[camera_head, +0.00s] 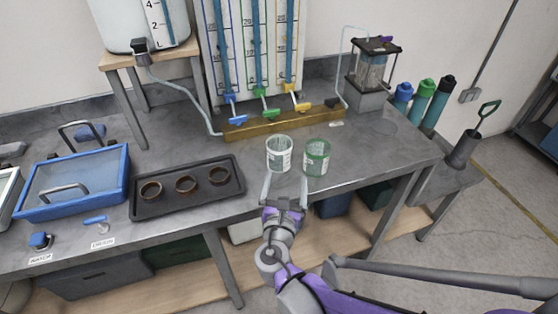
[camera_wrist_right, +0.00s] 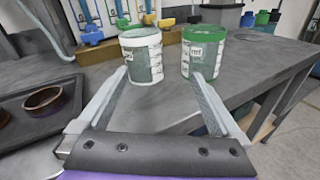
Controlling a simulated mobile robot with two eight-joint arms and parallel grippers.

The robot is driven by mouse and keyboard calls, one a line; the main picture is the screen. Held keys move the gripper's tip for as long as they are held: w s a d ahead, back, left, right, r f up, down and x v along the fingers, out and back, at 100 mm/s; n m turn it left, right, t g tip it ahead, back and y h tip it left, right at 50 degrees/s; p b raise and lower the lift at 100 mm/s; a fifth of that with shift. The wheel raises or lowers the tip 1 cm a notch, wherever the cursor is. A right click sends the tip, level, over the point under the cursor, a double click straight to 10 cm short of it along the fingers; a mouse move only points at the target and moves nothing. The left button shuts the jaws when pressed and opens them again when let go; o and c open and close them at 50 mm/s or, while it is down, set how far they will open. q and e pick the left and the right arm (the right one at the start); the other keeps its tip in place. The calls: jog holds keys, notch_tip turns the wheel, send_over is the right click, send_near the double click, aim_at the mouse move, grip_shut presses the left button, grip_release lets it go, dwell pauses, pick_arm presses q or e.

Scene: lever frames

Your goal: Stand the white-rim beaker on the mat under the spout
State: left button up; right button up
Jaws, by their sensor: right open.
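The white-rim beaker (camera_head: 279,155) stands upright on the grey bench, clear with dark markings; it also shows in the right wrist view (camera_wrist_right: 142,57). A green-rim beaker (camera_head: 316,158) stands close to its right, also in the right wrist view (camera_wrist_right: 203,58). My right gripper (camera_head: 285,180) is open and empty, just in front of the white-rim beaker. In the right wrist view its fingertips (camera_wrist_right: 158,76) point at the beakers, the left one near the white-rim beaker's left side, the right one in front of the green-rim beaker. I cannot clearly make out the mat. My left gripper is out of view.
Behind the beakers is a brass-coloured ledge (camera_head: 280,123) with blue, green and yellow taps below tall gauges. A black tray (camera_head: 205,203) with three rings and a blue-framed box (camera_head: 75,182) lie to the left. A pump-like device (camera_head: 372,75) stands at back right. Bench right of the beakers is clear.

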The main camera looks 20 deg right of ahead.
aim_at(280, 144)
jog(key=shift+w+a+r+n+t+y, duration=0.15)
jog(key=shift+w+a+n+t, duration=0.15)
jog(key=shift+a+n, duration=0.25)
jog(key=shift+w+a+f+n+t+y, duration=0.15)
jog(key=shift+w+a+n+t, duration=0.2)
jog(key=shift+n, duration=0.3)
jog(key=shift+w+r, duration=0.15)
jog(key=shift+w, duration=0.05)
jog(key=x, duration=1)
jog(key=shift+a, duration=0.1)
jog(key=c, duration=1.3)
notch_tip(280, 144, up, 10)
jog(key=p, duration=0.2)
jog(key=shift+n+y, duration=0.3)
jog(key=shift+y, duration=0.1)
jog(key=s+f+p, duration=0.1)
jog(key=f+p, duration=0.3)
jog(key=p, duration=0.1)
jog(key=s+f+p, duration=0.1)
jog(key=f+p, duration=0.1)
jog(key=p, duration=0.1)
jog(key=shift+s+a+f, duration=0.15)
jog(key=shift+s, duration=0.2)
jog(key=shift+s+f, duration=0.25)
jog(key=shift+s, duration=0.05)
jog(key=shift+s+f, duration=0.1)
